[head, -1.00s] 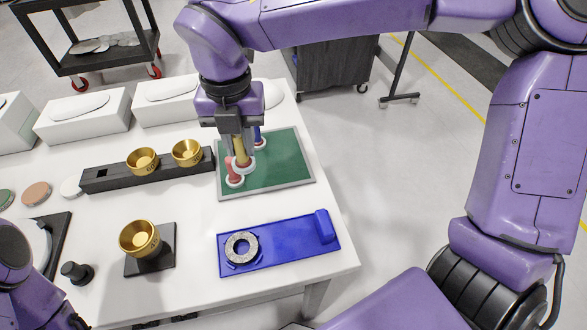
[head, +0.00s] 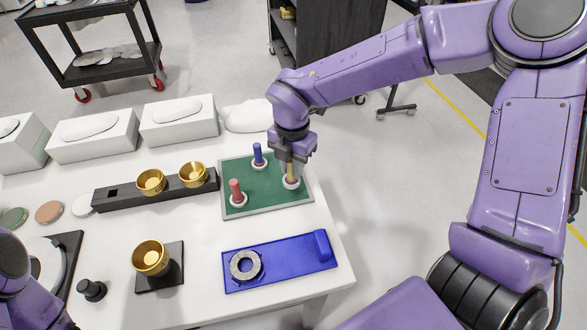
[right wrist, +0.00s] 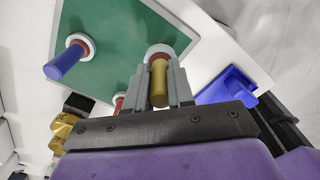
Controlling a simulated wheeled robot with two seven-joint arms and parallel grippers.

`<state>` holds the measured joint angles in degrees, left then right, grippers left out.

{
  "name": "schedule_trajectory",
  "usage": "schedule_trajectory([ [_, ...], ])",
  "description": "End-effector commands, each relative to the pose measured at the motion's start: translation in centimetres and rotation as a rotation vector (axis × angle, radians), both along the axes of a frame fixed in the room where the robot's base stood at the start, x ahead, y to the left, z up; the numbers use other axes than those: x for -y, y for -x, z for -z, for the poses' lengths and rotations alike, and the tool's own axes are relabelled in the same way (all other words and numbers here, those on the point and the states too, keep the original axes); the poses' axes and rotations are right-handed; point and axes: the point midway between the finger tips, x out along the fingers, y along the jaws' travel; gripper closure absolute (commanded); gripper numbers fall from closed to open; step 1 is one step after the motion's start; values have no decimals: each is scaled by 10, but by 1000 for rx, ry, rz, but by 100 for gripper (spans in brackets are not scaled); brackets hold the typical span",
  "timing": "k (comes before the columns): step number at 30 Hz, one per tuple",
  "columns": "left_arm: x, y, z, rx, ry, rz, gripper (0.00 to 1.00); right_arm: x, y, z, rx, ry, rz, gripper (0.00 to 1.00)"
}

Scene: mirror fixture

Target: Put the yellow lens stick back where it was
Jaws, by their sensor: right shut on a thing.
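The yellow lens stick (head: 290,172) has a gold handle and a white ring-shaped foot. My right gripper (head: 291,166) is shut on its handle, and it also shows in the right wrist view (right wrist: 159,85). The stick is about upright over the right part of the green mat (head: 262,205); I cannot tell whether its foot touches the mat. The red stick (head: 236,190) stands at the mat's front left, and the blue stick (head: 257,154) stands at its back middle. My left gripper is out of view; only part of that arm shows at the lower left.
A blue tray (head: 300,260) with a grey ring (head: 245,265) lies in front of the mat. A black rack (head: 125,197) with gold cups (head: 193,174) is to the left. Another gold cup (head: 150,257) sits on a black stand. White boxes (head: 180,121) line the back.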

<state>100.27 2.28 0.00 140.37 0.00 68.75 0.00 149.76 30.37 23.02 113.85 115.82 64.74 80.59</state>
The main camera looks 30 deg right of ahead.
Motion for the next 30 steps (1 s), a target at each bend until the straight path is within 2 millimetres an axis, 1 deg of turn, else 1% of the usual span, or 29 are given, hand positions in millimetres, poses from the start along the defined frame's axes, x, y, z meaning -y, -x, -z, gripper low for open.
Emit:
schedule_trajectory([
  [1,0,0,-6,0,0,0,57,7,-1,5,-4,1,2,100],
  [3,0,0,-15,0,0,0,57,5,0,18,-7,3,-2,100],
  [6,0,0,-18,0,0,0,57,5,0,32,-3,3,-1,100],
  [9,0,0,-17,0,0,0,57,4,-1,36,0,1,0,100],
  [14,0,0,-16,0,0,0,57,4,-1,36,0,0,0,100],
  [17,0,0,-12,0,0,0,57,4,-1,40,0,0,0,100],
  [18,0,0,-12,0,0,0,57,4,-1,40,-1,1,0,71],
  [20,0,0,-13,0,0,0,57,4,-1,39,-1,1,0,52],
  [28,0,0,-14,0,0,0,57,4,-1,38,-1,1,0,52],
  [30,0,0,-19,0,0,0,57,4,-1,32,0,1,-1,52],
])
